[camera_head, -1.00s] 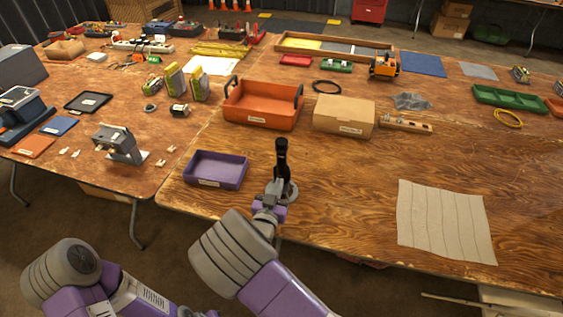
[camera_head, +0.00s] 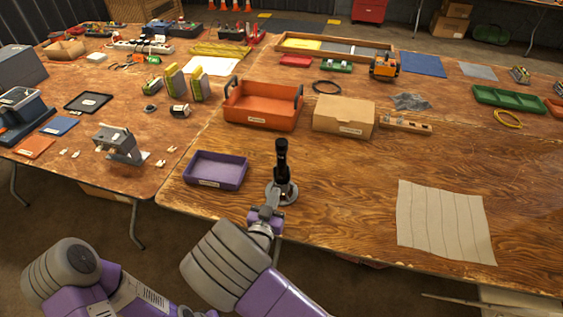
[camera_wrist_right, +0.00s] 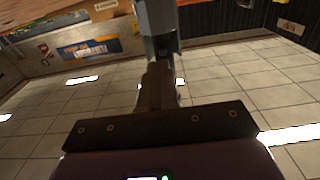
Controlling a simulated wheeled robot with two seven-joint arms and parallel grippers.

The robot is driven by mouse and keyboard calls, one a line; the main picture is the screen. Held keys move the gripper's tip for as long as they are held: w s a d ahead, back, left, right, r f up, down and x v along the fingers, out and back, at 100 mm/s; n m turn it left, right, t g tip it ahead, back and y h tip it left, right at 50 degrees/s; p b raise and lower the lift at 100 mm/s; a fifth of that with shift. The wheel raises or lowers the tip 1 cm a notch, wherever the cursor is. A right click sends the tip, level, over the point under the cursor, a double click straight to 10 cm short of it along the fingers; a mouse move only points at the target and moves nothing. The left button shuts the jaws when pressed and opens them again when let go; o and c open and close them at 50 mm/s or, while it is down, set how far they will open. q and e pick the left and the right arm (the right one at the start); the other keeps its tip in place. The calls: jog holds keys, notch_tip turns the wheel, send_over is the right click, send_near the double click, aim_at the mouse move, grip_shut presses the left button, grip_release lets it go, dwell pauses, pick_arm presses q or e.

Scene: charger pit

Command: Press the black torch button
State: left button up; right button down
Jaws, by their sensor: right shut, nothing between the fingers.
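The black torch (camera_head: 281,158) stands upright on a round grey base (camera_head: 290,196) near the front edge of the right table. Its button is too small to make out. My right gripper (camera_head: 271,198) is low at the near left side of the base, with its fingers pointing toward it; I cannot tell whether they touch. It is shut and empty. In the right wrist view the closed fingers (camera_wrist_right: 160,85) show against a tiled floor, and the torch is not recognisable there. My left arm is at the lower left; its gripper is not in view.
A purple tray (camera_head: 215,181) sits left of the torch. An orange bin (camera_head: 262,118) and a cardboard box (camera_head: 343,128) stand behind it. A beige ribbed sheet (camera_head: 445,223) lies to the right. The wood between torch and sheet is clear.

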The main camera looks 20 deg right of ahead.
jog(key=shift+v, duration=1.85)
